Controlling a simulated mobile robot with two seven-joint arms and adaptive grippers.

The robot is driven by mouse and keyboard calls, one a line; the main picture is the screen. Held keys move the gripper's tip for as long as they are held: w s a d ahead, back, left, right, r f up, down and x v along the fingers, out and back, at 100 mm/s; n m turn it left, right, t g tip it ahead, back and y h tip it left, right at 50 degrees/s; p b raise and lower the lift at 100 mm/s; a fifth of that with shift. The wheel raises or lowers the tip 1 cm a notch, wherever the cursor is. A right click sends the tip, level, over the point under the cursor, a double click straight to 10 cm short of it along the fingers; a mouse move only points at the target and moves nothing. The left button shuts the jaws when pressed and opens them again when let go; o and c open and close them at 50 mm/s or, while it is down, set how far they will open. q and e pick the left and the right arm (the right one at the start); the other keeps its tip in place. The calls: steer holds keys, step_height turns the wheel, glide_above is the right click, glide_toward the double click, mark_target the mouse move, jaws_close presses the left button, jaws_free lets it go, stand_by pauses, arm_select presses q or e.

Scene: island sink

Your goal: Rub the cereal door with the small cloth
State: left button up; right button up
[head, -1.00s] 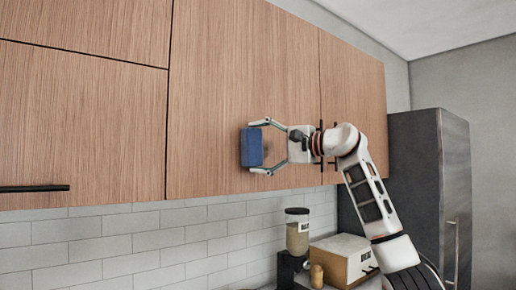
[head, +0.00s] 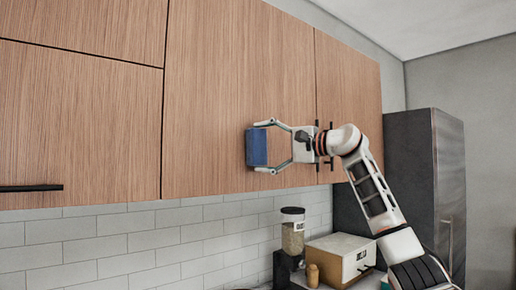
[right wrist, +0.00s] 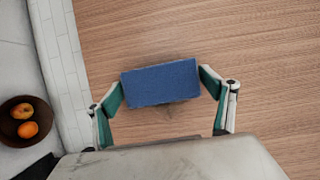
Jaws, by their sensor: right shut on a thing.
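The small cloth (head: 257,147) is a blue block-like piece. It also shows in the right wrist view (right wrist: 160,82), across the fingertips. My right gripper (head: 264,147) is shut on it, with one finger at each end; it also shows in the right wrist view (right wrist: 160,90). The cloth is in front of the wide wooden cabinet door (head: 225,75), in its lower right part. I cannot tell for sure whether it touches the door. The wood also fills much of the right wrist view (right wrist: 265,60). My left gripper is not in view.
More wooden doors (head: 345,85) flank this one. A black handle bar (head: 30,188) is at the left. Below stand a cereal dispenser (head: 292,232), a cream box-shaped appliance (head: 340,258) and a dark fridge (head: 425,180). A fruit bowl (right wrist: 25,122) shows in the right wrist view.

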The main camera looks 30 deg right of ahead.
steer(key=shift+w+d, duration=0.15)
steer(key=shift+d, duration=0.7)
steer(key=shift+w+d, duration=0.1)
steer(key=shift+d, duration=0.75)
steer(key=shift+w+d, duration=0.15)
steer(key=shift+d, duration=1.7)
steer(key=shift+a, duration=0.15)
steer(key=shift+a, duration=1.6)
steer(key=shift+s+a+b, duration=0.15)
steer(key=shift+a+b, duration=0.05)
steer(key=shift+a, duration=0.75)
steer(key=shift+s+a+b, duration=0.1)
steer(key=shift+a+b, duration=0.05)
steer(key=shift+a, duration=0.8)
steer(key=shift+s+a, duration=0.1)
steer(key=shift+a, duration=1.6)
